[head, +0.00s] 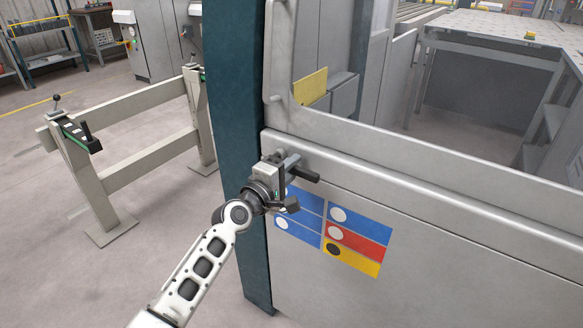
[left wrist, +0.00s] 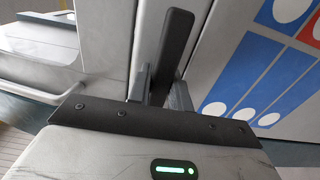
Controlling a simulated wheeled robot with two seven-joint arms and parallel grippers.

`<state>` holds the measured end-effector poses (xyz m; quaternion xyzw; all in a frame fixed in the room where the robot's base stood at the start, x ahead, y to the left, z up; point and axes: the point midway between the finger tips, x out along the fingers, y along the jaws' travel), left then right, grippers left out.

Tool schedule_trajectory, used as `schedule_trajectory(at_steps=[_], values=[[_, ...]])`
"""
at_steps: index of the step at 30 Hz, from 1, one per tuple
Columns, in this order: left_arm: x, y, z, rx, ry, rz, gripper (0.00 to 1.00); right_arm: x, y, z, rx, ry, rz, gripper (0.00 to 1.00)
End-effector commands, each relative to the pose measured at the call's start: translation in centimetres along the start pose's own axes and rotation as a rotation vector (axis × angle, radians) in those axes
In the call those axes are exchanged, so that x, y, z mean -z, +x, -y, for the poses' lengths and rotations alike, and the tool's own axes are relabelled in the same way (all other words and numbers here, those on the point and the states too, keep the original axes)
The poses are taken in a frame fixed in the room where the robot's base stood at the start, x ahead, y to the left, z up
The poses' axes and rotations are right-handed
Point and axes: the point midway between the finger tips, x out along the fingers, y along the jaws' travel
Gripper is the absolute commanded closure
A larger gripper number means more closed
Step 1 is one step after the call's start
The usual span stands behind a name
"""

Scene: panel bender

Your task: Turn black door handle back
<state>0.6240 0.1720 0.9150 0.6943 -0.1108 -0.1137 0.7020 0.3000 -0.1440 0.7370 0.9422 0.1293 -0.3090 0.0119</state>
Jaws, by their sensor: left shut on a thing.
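The black door handle (head: 306,174) is on the grey door panel (head: 420,235), near its left edge beside the dark teal post (head: 240,130). My left gripper (head: 287,180) is at the handle and shut on it. In the left wrist view the handle (left wrist: 175,42) is a dark bar rising from between the fingers (left wrist: 160,90) and leaning slightly right. The fingers hide the handle's lower part. My right gripper is in neither view.
Blue, red and yellow safety labels (head: 355,240) lie on the panel just below and right of the handle. A beige rail barrier (head: 140,160) stands at left. A grey bar handle (head: 280,50) is above. Open floor (head: 60,270) lies at left.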

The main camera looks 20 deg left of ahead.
Motion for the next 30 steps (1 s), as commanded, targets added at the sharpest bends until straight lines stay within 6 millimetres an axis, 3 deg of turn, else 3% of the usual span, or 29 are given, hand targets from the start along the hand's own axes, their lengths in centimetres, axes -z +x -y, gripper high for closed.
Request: schedule_trajectory(at_steps=[5,6,7,8,20,30], values=[[0.0,0.0,-0.1,-0.003,-0.012,0.000,1.00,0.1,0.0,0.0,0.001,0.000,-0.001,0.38],[0.0,0.0,-0.1,-0.003,-0.012,0.000,0.69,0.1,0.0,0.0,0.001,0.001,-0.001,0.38],[0.0,0.0,-0.1,-0.003,-0.011,0.000,0.61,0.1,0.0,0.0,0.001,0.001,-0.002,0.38],[0.0,0.0,-0.1,-0.003,-0.010,0.000,0.58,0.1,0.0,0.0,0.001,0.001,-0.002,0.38],[0.0,-1.0,0.0,-0.001,-0.005,0.000,0.58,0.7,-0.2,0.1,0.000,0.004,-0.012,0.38],[-0.1,-8.5,0.1,0.002,-0.004,0.000,0.58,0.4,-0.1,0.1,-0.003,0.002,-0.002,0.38]])
